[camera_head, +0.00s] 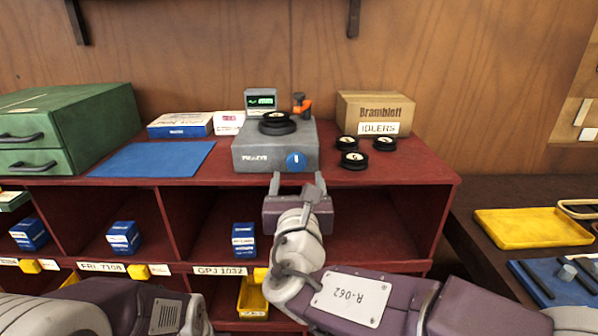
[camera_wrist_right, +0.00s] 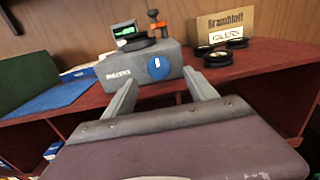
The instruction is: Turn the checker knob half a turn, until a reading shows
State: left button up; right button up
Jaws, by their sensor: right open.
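The checker (camera_head: 250,153) is a grey box on top of the red shelf, and it also shows in the wrist view (camera_wrist_right: 133,78). Its round blue knob (camera_head: 296,161) is on the front face at the right, with a roughly upright white mark; the wrist view shows the knob (camera_wrist_right: 158,68) whole. A small display (camera_head: 262,101) at the back is lit green; its characters are too small to read. My right gripper (camera_head: 298,180) is open and empty, in front of the knob. Its fingers (camera_wrist_right: 160,79) point at the knob from either side, apparently apart from it. My left gripper is out of view.
A black disc (camera_head: 277,124) sits on the checker, with an orange-and-black part (camera_head: 301,104) behind. Several black idlers (camera_head: 354,160) and a cardboard box (camera_head: 374,112) stand to the right. A blue mat (camera_head: 152,159) and green drawers (camera_head: 80,128) are left. The shelf edge runs below the checker.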

aim_at(296, 164)
jog(key=w, duration=0.5)
jog(key=shift+w+a+f, duration=0.1)
jog(key=shift+w+a, duration=0.05)
jog(key=shift+w, duration=0.65)
